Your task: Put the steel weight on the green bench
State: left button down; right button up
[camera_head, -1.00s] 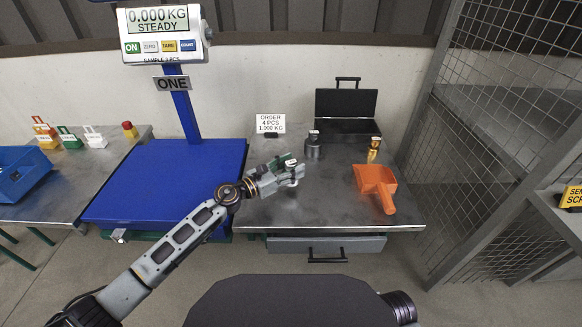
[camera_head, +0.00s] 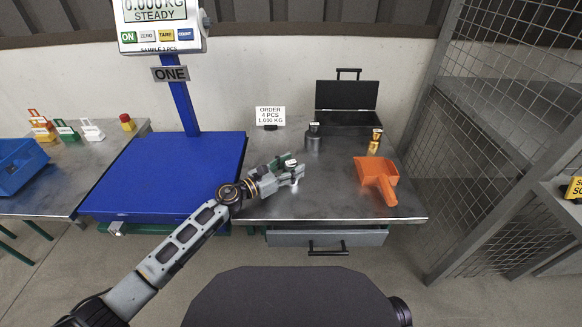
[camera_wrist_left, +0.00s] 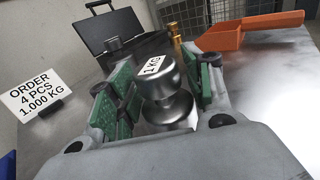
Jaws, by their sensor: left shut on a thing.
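The steel weight (camera_wrist_left: 162,85) is a shiny knobbed cylinder labelled 1 KG. In the left wrist view it sits between the green-padded fingers of my left gripper (camera_wrist_left: 160,100), which is shut on it. In the head view my left gripper (camera_head: 289,172) is over the left part of the steel-topped table (camera_head: 325,205), and the weight (camera_head: 291,162) is mostly hidden by the fingers. Whether its base touches the tabletop is unclear. A bench with green legs (camera_head: 95,165) stands at the far left. My right gripper is not in view.
A blue scale platform (camera_head: 160,180) lies between the bench and table. A dark weight (camera_head: 313,139), brass weight (camera_head: 374,145), orange scoop (camera_head: 377,175), open black case (camera_head: 347,105) and order sign (camera_head: 270,117) are on the table. The bench holds a blue bin (camera_head: 22,170) and coloured tags (camera_head: 66,131).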

pick_arm(q)
jog(key=shift+r, duration=0.1)
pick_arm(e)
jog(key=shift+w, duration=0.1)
pick_arm(q)
jog(key=c, duration=1)
grip_release()
jog(key=shift+f, duration=0.2)
jog(key=o, duration=0.4)
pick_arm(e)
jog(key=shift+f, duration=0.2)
pick_arm(q)
jog(key=shift+r, duration=0.1)
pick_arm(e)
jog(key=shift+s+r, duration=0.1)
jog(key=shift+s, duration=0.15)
pick_arm(q)
jog(key=shift+s+a, duration=0.45)
jog(key=shift+a, duration=0.1)
jog(key=v, duration=0.4)
jog(key=shift+p+v, duration=0.4)
jog(key=shift+v, duration=2.9)
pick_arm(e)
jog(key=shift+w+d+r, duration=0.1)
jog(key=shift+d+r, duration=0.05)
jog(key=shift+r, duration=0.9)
